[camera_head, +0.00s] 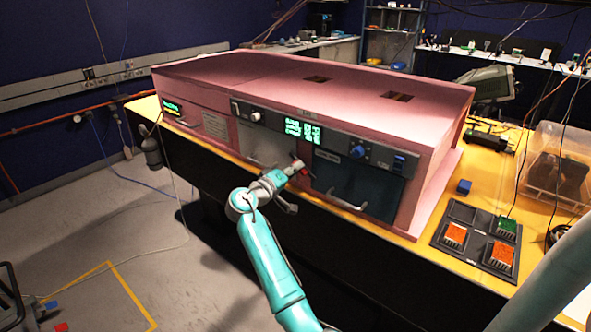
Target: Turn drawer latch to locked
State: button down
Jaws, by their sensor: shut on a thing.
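The pink foam enclosure (270,82) stands on a yellow-topped bench. Its front has a grey drawer panel (262,143) in the middle and a dark blue-grey drawer (358,182) with a curved handle (346,200) to the right. My gripper (300,167) is at the front face between these two panels. It is shut on a small part there, which seems to be the drawer latch; a bit of red (304,172) shows beside the fingertips. The latch itself is mostly hidden by my gripper, and its angle cannot be told.
A dark tray (463,212) with green and orange blocks lies on the bench at right, near a small blue cube (463,187). A clear bin (556,165) stands behind it. The floor at left is mostly open.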

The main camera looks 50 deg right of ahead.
jog(key=n, duration=0.5)
jog(key=shift+d+n, duration=0.15)
jog(key=shift+n, duration=0.15)
dwell(0.4)
jog(key=c, duration=1.2)
grip_release()
jog(key=shift+d+f, duration=0.1)
jog(key=a, duration=1.2)
jog(key=shift+s, duration=0.1)
